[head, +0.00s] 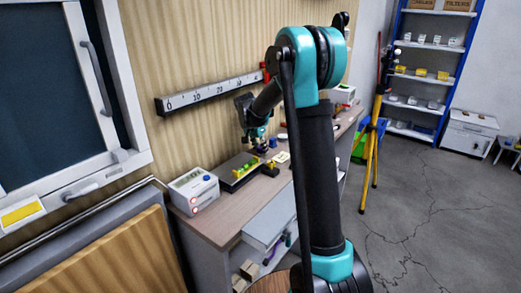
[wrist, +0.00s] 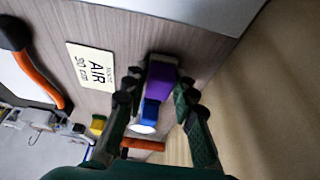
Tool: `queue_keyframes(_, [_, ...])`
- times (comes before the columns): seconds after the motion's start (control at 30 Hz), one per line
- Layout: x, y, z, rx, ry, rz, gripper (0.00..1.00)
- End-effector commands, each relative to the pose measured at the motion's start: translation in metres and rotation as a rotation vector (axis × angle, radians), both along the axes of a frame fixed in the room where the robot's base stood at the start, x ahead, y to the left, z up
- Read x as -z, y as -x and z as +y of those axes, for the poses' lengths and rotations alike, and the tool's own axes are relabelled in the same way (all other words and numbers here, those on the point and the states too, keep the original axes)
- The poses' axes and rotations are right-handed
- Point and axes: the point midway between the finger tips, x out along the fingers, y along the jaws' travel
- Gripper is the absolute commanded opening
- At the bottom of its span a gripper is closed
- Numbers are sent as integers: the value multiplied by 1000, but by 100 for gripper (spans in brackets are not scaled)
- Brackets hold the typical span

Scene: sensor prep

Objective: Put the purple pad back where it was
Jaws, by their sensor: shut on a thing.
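The purple pad (wrist: 162,80) shows in the wrist view between my two fingertips, with a grey-brown end above it and a blue part (wrist: 150,110) just below it. My gripper (wrist: 159,86) is shut on the purple pad. In the head view my gripper (head: 261,148) is low over the workbench, close to the wall, beside the black and yellow tray. I cannot make out the pad in the head view. Whether the pad touches the bench is not clear.
A card reading "AIR 90 cm" (wrist: 90,66) and an orange-handled tool (wrist: 38,75) lie nearby. In the head view, a white meter (head: 194,190) stands left of the black and yellow tray (head: 238,172). A ruler (head: 212,93) is on the wall behind.

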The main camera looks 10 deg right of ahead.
Motion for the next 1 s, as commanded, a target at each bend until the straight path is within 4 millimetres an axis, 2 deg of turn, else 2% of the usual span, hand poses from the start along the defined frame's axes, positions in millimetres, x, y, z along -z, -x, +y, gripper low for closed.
queue_keyframes(0.43, [6,0,1,0,0,0,0])
queue_keyframes(0.47, [6,0,1,0,0,0,29])
queue_keyframes(0.6, [7,0,1,0,-1,1,46])
queue_keyframes(1.0, [1,0,1,0,0,0,47])
